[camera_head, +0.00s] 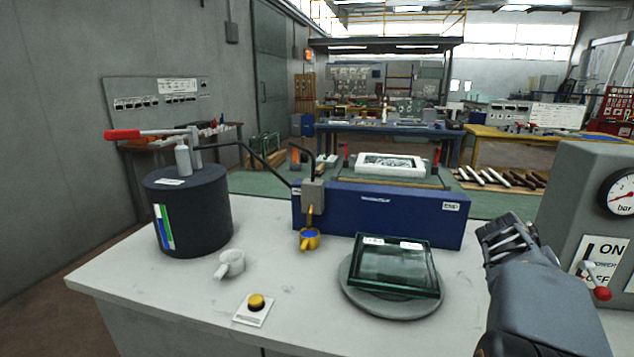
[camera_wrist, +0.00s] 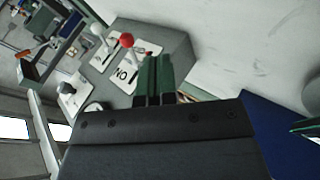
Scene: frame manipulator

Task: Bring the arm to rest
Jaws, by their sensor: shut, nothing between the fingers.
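My arm (camera_head: 545,305) rises from the bottom right of the head view, between the glass plate and the grey gauge box. My gripper (camera_head: 500,235) is at its upper end, above the table's right part and right of the blue machine. In the wrist view the fingers of my gripper (camera_wrist: 153,78) lie side by side, shut and empty. They seem clear of everything around them.
The grey box (camera_head: 582,180) with gauge and red-knobbed lever (camera_head: 602,292) stands close on the right. A glass plate (camera_head: 395,265) lies on a round turntable (camera_head: 390,305).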

